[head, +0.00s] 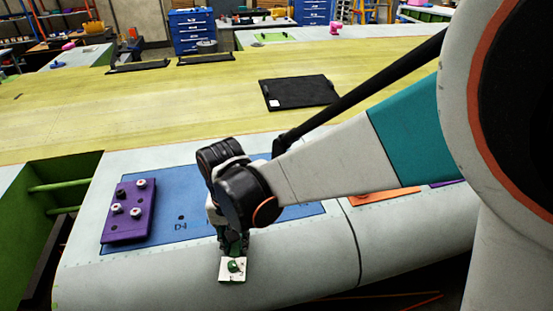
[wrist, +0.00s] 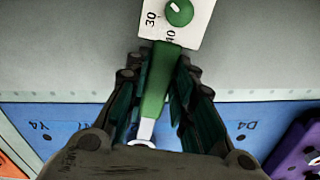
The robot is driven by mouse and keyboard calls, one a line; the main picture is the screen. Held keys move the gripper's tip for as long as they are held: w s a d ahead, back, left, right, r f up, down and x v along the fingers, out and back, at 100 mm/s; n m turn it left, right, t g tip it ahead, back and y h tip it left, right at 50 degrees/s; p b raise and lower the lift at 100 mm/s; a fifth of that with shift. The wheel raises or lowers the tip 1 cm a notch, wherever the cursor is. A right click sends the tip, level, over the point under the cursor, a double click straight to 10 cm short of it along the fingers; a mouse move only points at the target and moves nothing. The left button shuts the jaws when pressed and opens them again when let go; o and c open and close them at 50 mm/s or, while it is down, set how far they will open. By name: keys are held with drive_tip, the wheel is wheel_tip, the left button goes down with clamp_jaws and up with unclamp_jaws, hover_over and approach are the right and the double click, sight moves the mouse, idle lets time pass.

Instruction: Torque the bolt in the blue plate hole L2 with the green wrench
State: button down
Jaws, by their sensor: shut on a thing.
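My gripper (head: 233,243) is shut on a green wrench, whose handle (wrist: 158,85) lies between the fingers in the wrist view. A white card with a round green knob (head: 233,268) is at the handle's end, and the wrist view shows the numbers 30 and 40 on the card (wrist: 200,22). A pale metal shaft (wrist: 146,130) runs from the handle back under the gripper; its far end is hidden. The blue plate (head: 165,190) lies on the grey wing surface, partly behind my arm. Marks Y4 and D4 show on the plate (wrist: 75,118). Hole L2 and its bolt cannot be made out.
A purple block (head: 128,212) with several bolts sits on the left of the blue plate. An orange plate (head: 383,197) lies to the right behind my arm. A black mat (head: 298,92) lies on the yellow-green surface behind. An open green bay (head: 65,188) is at the left.

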drive_tip(key=shift+s, duration=0.1)
drive_tip(key=shift+a+m, duration=0.25)
drive_tip(key=shift+m, duration=0.05)
idle(0.5)
